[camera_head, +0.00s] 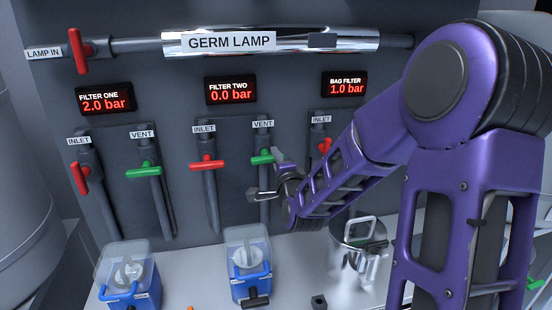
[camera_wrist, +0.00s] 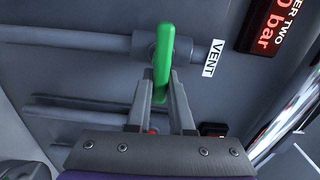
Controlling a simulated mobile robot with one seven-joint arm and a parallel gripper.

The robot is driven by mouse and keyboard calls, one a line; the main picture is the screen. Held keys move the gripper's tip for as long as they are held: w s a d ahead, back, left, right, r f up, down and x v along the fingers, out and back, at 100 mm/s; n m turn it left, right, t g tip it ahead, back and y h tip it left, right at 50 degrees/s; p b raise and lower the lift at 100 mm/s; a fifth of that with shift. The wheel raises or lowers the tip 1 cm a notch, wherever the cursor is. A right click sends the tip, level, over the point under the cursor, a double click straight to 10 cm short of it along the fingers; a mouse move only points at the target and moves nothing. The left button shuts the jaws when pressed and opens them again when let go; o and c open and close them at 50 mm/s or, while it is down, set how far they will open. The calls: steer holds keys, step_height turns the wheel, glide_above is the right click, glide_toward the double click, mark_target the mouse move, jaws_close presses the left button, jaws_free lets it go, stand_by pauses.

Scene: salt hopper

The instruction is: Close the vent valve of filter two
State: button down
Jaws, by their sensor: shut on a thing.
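The filter two vent valve's green handle (camera_head: 262,157) lies crosswise to its upright pipe, below a VENT label. It also shows in the wrist view (camera_wrist: 163,55), standing across the pipe (camera_wrist: 75,37) beside the VENT label (camera_wrist: 213,57). My gripper (camera_head: 276,157) reaches it from the right in the head view. In the wrist view my gripper's two fingers (camera_wrist: 160,88) are shut on one end of the green handle. The handle's gripped end is partly hidden by the fingers. The filter two display (camera_head: 231,91) reads 0.0 bar.
Left of it, the red filter two inlet handle (camera_head: 207,164) lies crosswise. Filter one has a red inlet handle (camera_head: 80,178) and green vent handle (camera_head: 143,170). A red bag filter inlet handle (camera_head: 325,146) is close to my arm. Two blue-based containers (camera_head: 248,283) stand below.

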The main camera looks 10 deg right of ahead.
steer(key=shift+r, duration=0.1)
steer(key=c, duration=0.8)
jaws_free()
